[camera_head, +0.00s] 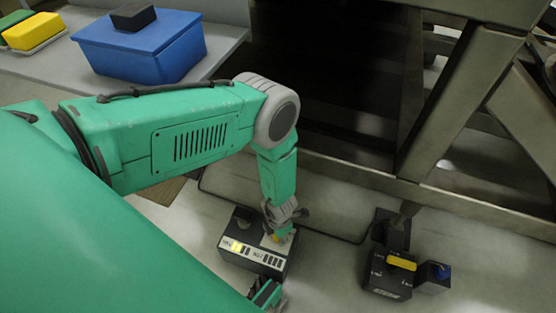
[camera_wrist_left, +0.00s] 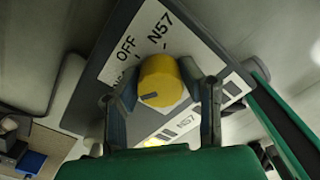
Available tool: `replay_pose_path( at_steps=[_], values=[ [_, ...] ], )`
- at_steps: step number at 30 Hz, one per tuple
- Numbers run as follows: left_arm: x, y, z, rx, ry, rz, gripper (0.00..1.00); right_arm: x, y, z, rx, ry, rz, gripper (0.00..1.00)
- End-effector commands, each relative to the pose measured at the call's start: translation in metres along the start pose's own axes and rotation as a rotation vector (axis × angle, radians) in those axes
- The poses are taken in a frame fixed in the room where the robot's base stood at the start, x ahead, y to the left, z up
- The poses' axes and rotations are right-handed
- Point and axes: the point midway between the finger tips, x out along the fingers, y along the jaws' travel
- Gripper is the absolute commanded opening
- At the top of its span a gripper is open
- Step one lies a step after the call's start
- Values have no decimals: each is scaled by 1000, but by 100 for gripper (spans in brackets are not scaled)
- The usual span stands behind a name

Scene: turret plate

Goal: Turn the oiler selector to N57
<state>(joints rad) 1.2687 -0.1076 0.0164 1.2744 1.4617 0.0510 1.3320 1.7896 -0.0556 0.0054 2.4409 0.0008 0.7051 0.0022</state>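The oiler selector is a round yellow knob (camera_wrist_left: 161,82) on a white label plate. The label reads OFF and N57 above the knob, and a third label at left is partly hidden. A dark pointer mark on the knob faces the lower left in the left wrist view, away from N57. My left gripper (camera_wrist_left: 162,86) has one finger on each side of the knob, apparently touching it. In the head view my left gripper (camera_head: 281,224) reaches down onto the dark selector box (camera_head: 241,259), mostly hiding the knob.
A metal frame (camera_head: 462,95) rises behind. A blue bin (camera_head: 135,50) with a black block sits on a shelf at upper left. A cable lies on the floor.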

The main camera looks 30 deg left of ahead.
Motion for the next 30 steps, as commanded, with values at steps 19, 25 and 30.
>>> replay_pose_path(
  at_steps=[19, 25, 30],
  values=[
    [-2, 5, 5, 184, -10, 9, 6, 0, 0, 0, 1, 0, 0, 0],
    [-2, 5, 5, 365, -11, 12, 6, 0, 0, 0, 1, 0, 1, 0],
    [-2, 4, 5, 528, -12, 13, 6, 0, 0, 0, 1, 0, 1, 0]
  ],
)
